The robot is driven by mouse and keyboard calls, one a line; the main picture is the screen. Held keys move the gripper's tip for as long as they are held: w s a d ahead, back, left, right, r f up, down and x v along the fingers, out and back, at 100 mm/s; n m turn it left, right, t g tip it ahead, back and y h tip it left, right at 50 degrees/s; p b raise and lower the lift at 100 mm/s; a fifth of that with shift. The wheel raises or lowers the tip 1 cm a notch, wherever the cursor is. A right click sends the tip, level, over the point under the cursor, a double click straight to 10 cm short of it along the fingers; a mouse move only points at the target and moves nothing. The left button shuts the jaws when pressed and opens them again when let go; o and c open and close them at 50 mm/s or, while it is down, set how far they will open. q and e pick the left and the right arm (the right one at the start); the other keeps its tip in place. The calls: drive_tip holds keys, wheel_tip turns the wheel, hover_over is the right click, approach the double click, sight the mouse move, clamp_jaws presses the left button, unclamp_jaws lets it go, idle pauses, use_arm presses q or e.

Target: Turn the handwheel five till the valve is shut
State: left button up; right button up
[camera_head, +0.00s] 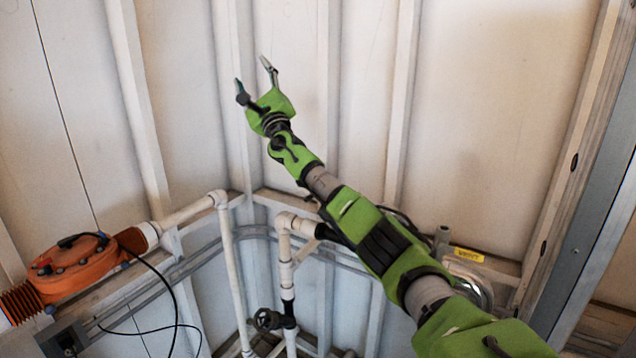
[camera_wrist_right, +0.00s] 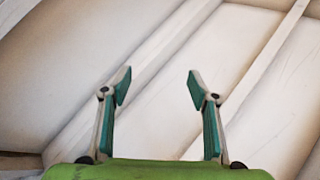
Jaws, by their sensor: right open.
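A small dark handwheel (camera_head: 268,319) sits on a white vertical pipe low in the middle of the head view. No number shows on it, so I cannot tell whether it is handwheel five. My right gripper (camera_head: 254,76) is raised in front of the white wall panels, well above the handwheel in the picture. It is open and empty. In the right wrist view its two fingers (camera_wrist_right: 157,86) stand apart with only wall panels beyond them. My left gripper is not in view.
An orange reactor housing (camera_head: 85,265) with a black cable is at the left. White pipes (camera_head: 229,275) run down beside the wall. A yellow label (camera_head: 468,255) is at the right, near a shiny metal part partly hidden by my arm. A metal post edges the far right.

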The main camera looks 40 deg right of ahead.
drive_tip(key=s+a+f+n+g+y+p, duration=0.25)
drive_tip(key=s+f+g+y+p, duration=0.25)
drive_tip(key=f+g+y, duration=0.55)
drive_tip(key=s+d+f+m+g+p, duration=0.1)
drive_tip(key=s+d+f+g, duration=0.1)
drive_tip(key=s, duration=0.4)
drive_tip(key=s+d+f+m+g+h+p, duration=0.1)
drive_tip(key=s+f+m+g, duration=0.1)
drive_tip(key=s, duration=0.5)
drive_tip(key=s+d+f+m+g+h+p, duration=0.1)
drive_tip(key=s+d+f+m+g, duration=0.1)
drive_tip(key=s, duration=0.5)
drive_tip(key=shift+d+f+g+h, duration=0.15)
drive_tip(key=shift+f+g, duration=0.25)
drive_tip(key=shift+g, duration=0.3)
drive_tip(key=shift+d+f+g+h, duration=0.15)
drive_tip(key=shift+f+g, duration=0.25)
drive_tip(key=shift+g, duration=0.25)
drive_tip(key=p+x, duration=0.2)
drive_tip(key=x, duration=0.5)
drive_tip(key=shift+f, duration=0.2)
drive_tip(key=c, duration=0.7)
